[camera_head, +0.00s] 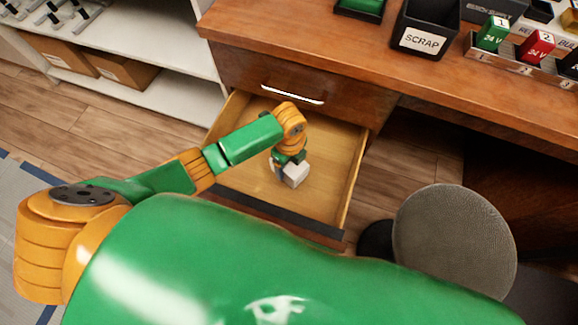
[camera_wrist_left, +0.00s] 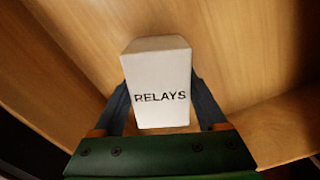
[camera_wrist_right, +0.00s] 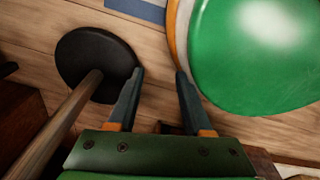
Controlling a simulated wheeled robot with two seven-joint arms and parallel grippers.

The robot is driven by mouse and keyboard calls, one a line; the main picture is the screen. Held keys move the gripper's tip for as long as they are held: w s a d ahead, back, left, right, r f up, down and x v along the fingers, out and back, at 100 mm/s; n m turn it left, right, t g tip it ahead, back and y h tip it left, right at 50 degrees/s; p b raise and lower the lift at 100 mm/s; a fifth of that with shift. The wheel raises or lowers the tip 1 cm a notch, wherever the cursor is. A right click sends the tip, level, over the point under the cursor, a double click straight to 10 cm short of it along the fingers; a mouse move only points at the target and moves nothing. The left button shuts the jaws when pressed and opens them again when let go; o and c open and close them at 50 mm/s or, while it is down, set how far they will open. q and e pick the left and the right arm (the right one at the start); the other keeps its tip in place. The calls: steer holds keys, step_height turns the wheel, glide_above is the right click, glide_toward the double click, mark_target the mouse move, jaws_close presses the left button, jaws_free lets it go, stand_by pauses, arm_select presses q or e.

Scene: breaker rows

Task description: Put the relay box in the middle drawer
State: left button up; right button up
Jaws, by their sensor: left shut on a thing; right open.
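The relay box (camera_head: 296,175) is a small white block; in the left wrist view the white box (camera_wrist_left: 158,75) shows the word RELAYS. My left gripper (camera_head: 284,168) is shut on it, a finger on each side. The box is over the inside of an open wooden drawer (camera_head: 335,165); I cannot tell if it touches the drawer floor. This drawer is pulled out below a closed one with a pale handle (camera_head: 292,94). No other contents show in it. My right gripper (camera_wrist_right: 159,76) is open and empty in the right wrist view, away from the drawer.
A round grey stool (camera_head: 455,240) stands right of the drawer; its dark base (camera_wrist_right: 85,60) is near my right gripper. On the desk (camera_head: 300,40) are a black SCRAP bin (camera_head: 424,28) and coloured blocks in a rack. A white shelf (camera_head: 150,45) with cardboard boxes is at the left.

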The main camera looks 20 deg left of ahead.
arm_select(q)
steer(key=shift+f, duration=0.9)
steer(key=o, duration=1.5)
arm_select(e)
steer(key=shift+w+d+f, duration=0.4)
steer(key=shift+w+d, duration=0.1)
steer(key=shift+w, duration=0.1)
arm_select(q)
step_height(320, 180, up, 12)
steer(key=p, duration=0.5)
steer(key=shift+r, duration=0.1)
arm_select(e)
steer(key=r, duration=0.1)
steer(key=s+a+r, duration=0.1)
steer(key=r, duration=0.1)
steer(key=s+a+r, duration=0.1)
steer(key=r, duration=0.1)
steer(key=shift+s+a, duration=0.1)
